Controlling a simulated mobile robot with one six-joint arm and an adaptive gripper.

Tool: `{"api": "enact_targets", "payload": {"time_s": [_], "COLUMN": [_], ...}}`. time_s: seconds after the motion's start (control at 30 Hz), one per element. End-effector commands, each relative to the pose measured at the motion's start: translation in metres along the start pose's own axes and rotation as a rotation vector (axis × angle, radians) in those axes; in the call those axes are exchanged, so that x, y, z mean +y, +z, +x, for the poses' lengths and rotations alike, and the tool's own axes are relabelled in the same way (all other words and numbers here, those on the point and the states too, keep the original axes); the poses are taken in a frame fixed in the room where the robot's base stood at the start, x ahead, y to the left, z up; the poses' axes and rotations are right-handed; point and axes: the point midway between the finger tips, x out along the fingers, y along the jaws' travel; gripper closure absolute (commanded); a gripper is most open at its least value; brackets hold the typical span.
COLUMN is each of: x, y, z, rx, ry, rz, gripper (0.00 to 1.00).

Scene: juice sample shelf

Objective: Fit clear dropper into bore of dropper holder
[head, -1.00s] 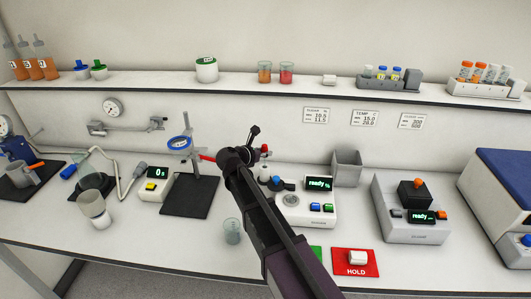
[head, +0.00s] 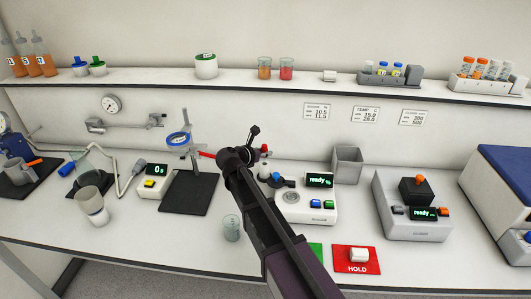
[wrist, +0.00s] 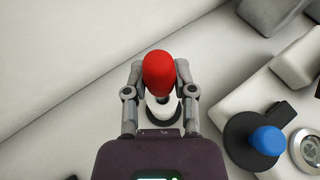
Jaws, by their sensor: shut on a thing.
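My gripper (wrist: 158,88) is shut on the red bulb (wrist: 159,72) of the dropper, with a finger on each side. The red bulb also shows in the head view (head: 265,148), just right of my gripper (head: 262,150). Below the bulb in the wrist view is a round white piece with a dark ring, apparently the dropper holder (wrist: 152,122). The bulb and fingers cover most of it. The dropper's clear stem is hidden, so I cannot tell whether its tip is inside the bore.
A refractometer-like white device (head: 308,206) with a blue-knobbed dark arm (wrist: 265,142) stands close on the right. A grey open bin (head: 347,165) is behind it. A ring stand (head: 190,150) is to the left, and a small glass beaker (head: 231,228) stands in front.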

Motion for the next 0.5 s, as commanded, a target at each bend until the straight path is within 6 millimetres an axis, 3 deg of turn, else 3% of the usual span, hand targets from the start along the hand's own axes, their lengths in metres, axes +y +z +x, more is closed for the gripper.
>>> {"api": "enact_targets", "payload": {"time_s": [0.3,0.33,0.4,0.47,0.5], "x": [0.0001,0.0001,0.0001,0.0001,0.0001], "y": [-0.0025,-0.0025,-0.0025,-0.0025,-0.0025], "z": [0.0009,0.0009,0.0009,0.0009,0.0009], "rx": [0.000,0.000,0.000,0.000,0.000], "ry": [0.000,0.000,0.000,0.000,0.000], "rz": [0.000,0.000,0.000,0.000,0.000], "gripper": [0.85,0.63,0.42,0.26,0.26]}}
